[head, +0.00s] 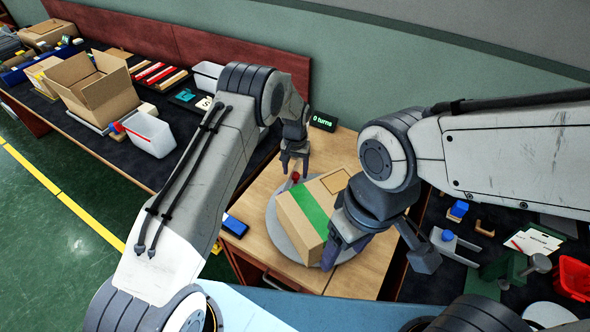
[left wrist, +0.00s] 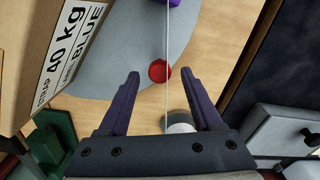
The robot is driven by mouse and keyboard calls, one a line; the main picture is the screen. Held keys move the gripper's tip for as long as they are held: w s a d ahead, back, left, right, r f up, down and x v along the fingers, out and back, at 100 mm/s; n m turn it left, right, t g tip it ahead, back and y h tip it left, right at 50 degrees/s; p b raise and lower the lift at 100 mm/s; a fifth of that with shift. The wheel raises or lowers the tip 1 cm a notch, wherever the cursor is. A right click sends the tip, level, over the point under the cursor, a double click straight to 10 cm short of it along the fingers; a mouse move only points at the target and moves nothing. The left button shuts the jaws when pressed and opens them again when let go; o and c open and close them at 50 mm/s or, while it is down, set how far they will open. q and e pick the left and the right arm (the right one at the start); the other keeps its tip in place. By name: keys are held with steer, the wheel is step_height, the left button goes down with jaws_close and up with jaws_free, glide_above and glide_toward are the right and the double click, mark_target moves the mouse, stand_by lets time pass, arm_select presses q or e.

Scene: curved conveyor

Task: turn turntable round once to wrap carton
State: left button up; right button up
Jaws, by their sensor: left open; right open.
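The brown carton (head: 292,221) with a green band stands on the round grey turntable (head: 276,240). In the left wrist view the carton (left wrist: 20,60) has a label with "STRAP 40 kg BLUE", and the turntable (left wrist: 110,62) lies beneath it. A red knob (head: 295,177) is on the turntable's rim. My left gripper (head: 294,168) is open above the knob; in the left wrist view the knob (left wrist: 158,71) appears between its fingertips (left wrist: 160,76), contact unclear. My right gripper (head: 378,257) is open at the carton's right side, partly hiding it; contact unclear. A display (head: 323,121) reads "0 turns".
An open cardboard box (head: 95,90) and a clear bin (head: 150,133) stand on the left bench. A blue item (head: 235,225) lies left of the turntable. A red bin (head: 573,277) and tools are at right. A thin pale line (left wrist: 167,50) crosses the left wrist view.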

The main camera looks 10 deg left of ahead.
arm_select(q)
steer(key=shift+f, duration=0.6)
jaws_close()
stand_by(1.1)
